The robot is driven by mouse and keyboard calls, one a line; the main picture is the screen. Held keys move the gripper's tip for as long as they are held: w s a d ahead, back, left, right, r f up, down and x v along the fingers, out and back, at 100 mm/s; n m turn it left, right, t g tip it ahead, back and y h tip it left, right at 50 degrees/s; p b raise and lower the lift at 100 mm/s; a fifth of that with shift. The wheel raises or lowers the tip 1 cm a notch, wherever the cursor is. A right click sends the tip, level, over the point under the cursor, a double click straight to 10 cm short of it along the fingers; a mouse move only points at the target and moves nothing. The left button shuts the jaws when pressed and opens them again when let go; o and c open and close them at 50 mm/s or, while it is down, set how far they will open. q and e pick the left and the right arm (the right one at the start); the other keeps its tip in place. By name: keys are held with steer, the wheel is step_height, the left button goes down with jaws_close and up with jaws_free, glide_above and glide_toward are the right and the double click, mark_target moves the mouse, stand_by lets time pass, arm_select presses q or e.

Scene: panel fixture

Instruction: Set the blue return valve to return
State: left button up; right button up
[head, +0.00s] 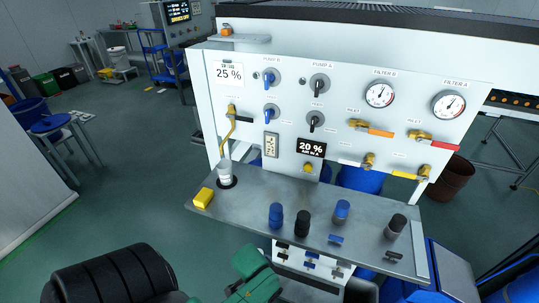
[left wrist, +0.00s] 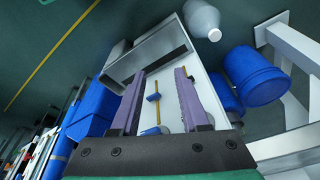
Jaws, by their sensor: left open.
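In the left wrist view a small blue valve handle (left wrist: 154,97) sits on a thin yellow pipe (left wrist: 157,115) against a pale surface. My left gripper (left wrist: 160,74) has two purple fingers, spread wide and empty. In that picture the blue handle appears between them, nearer the left finger; I cannot tell how far off it is. No finger is seen touching it. I cannot match this handle for certain to one in the head view, and no return marking is readable. My right gripper is not in view.
The grey shelf (head: 250,192) juts from the white panel (head: 213,135) and carries blue and black knobs and a yellow block (head: 203,198). Below its front edge hangs a small white plate with handles. Blue drums (left wrist: 252,75) and a pale bottle (left wrist: 203,20) stand nearby.

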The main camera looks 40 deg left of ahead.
arm_select(q)
steer(key=w+a+r+n+t+y, duration=0.25)
steer(key=a+r, duration=0.35)
steer(key=r, duration=0.4)
steer(key=n+t+y, duration=0.3)
steer(key=t, duration=0.9)
glide_toward(266, 115)
steer(key=shift+g, duration=0.25)
steer(key=p+x, duration=0.1)
steer(key=x, duration=0.5)
steer(key=p+x, duration=0.1)
steer(key=x, duration=0.3)
steer(key=shift+w+r+p, duration=0.15)
steer(key=shift+r+p, duration=0.15)
steer(key=shift+w, duration=0.25)
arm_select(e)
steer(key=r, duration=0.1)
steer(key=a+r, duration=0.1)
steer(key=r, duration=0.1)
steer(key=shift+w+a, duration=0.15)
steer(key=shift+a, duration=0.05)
arm_select(q)
steer(key=shift+c, duration=0.3)
jaws_close()
